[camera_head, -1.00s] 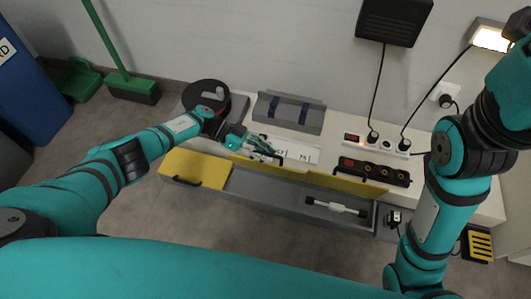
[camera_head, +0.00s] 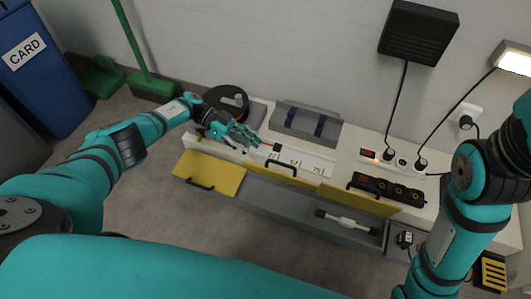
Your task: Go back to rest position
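My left gripper (camera_head: 246,136) is above the white worktop (camera_head: 348,164), at the left end of a white labelled strip (camera_head: 303,162). Its fingers look spread apart, and I see nothing held between them. A small orange and dark piece (camera_head: 272,147) sits just right of the fingertips, at the strip's left end. My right arm (camera_head: 452,215) rises along the right side and leaves the picture at the right edge; its gripper is out of view.
Below the worktop are yellow panels (camera_head: 208,172) and an open grey tray (camera_head: 285,206) with a white, black-ended bar (camera_head: 347,222). A grey bin (camera_head: 306,121), black round container (camera_head: 227,102) and power strips (camera_head: 385,188) stand on top. A blue bin (camera_head: 45,85) is at left.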

